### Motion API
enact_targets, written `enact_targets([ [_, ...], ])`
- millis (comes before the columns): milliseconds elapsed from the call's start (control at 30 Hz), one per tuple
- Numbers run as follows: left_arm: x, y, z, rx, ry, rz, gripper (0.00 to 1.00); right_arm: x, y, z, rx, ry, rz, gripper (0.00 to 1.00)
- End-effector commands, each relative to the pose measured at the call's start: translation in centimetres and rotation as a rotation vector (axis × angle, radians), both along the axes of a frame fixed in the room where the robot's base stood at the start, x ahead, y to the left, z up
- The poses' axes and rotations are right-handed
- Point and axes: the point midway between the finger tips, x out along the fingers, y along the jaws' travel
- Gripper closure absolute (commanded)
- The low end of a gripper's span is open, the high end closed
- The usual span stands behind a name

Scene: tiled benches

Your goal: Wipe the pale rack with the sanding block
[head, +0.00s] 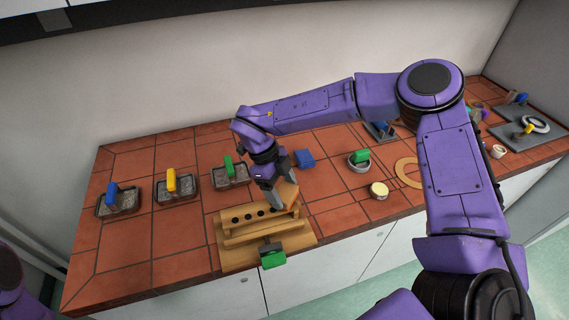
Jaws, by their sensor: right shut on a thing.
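The pale rack (237,243) is a tan wooden stand with a row of dark round holes, on a wooden base at the bench's front edge. My right gripper (283,196) is over the rack's right end, pointing down. It is shut on a small tan block, seemingly the sanding block (287,191), partly hidden between the fingers. The block is at the back right of the rack's top; whether it touches the rack I cannot tell. My left gripper is out of view.
A green-handled piece (273,259) sits at the rack's front. Grey trays with blue (112,190), yellow (171,181) and green (229,167) handles stand left and behind. A blue block (304,158), a round tin (379,190) and a tan ring (408,172) lie right.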

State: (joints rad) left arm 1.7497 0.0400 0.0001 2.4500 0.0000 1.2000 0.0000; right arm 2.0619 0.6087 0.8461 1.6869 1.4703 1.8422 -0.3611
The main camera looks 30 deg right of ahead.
Motion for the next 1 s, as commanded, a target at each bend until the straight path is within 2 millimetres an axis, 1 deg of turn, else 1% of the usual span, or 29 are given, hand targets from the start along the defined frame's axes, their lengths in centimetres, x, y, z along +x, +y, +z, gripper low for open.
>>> enact_targets([
  [33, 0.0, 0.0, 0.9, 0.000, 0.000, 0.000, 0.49, 0.2, 0.1, 2.1, 0.002, -0.011, 0.000, 0.55],
  [167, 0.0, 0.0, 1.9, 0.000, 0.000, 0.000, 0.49, 0.1, 0.1, 3.0, 0.002, -0.007, -0.001, 0.55],
  [233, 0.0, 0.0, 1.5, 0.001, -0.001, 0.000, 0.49, 0.2, 0.1, 3.2, 0.002, -0.008, 0.000, 0.55],
  [600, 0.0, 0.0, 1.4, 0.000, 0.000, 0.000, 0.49, 0.2, 0.2, 6.6, 0.002, -0.009, 0.000, 0.55],
  [767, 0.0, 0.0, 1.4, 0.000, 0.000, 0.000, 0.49, 0.2, 0.2, 7.4, 0.003, -0.007, 0.002, 0.55],
  [1000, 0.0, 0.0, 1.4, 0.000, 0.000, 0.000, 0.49, 0.2, 0.2, 7.6, 0.003, -0.007, 0.002, 0.55],
])
